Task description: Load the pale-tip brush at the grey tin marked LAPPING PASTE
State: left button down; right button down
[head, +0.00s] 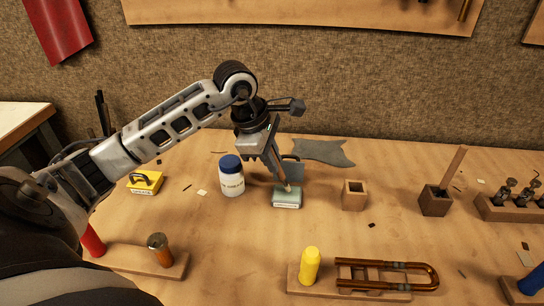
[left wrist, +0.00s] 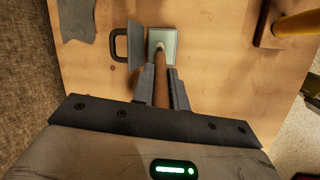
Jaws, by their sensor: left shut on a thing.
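A small grey-green tin (head: 287,203) stands open mid-table, its grey lid (head: 291,170) with a dark handle raised at its back. Its front label is too small to read. My left gripper (head: 276,160) is shut on a brush (head: 282,178) with a brown wooden handle, held tip-down over the tin. The pale tip is at the tin's opening; I cannot tell how deep it reaches. In the left wrist view the brush (left wrist: 161,75) runs from between the fingers to the tin (left wrist: 170,40), beside the raised lid (left wrist: 137,45). My right gripper is not in view.
A white jar with a blue cap (head: 231,178) stands close left of the tin. A yellow tin (head: 145,183) is farther left. A wooden cup (head: 354,195) and a dark block holder (head: 434,202) stand right. A brass slide (head: 390,272) lies in front.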

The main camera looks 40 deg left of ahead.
pick_arm(q)
jog(key=shift+f+b, duration=0.3)
jog(key=shift+f, duration=0.05)
jog(key=shift+s+f, duration=0.1)
jog(key=shift+f, duration=0.05)
dwell(1.5)
jog(key=shift+r+p, duration=0.7)
jog(key=shift+r, duration=0.65)
jog(key=shift+r+p, duration=1.4)
jog(key=shift+r, duration=0.9)
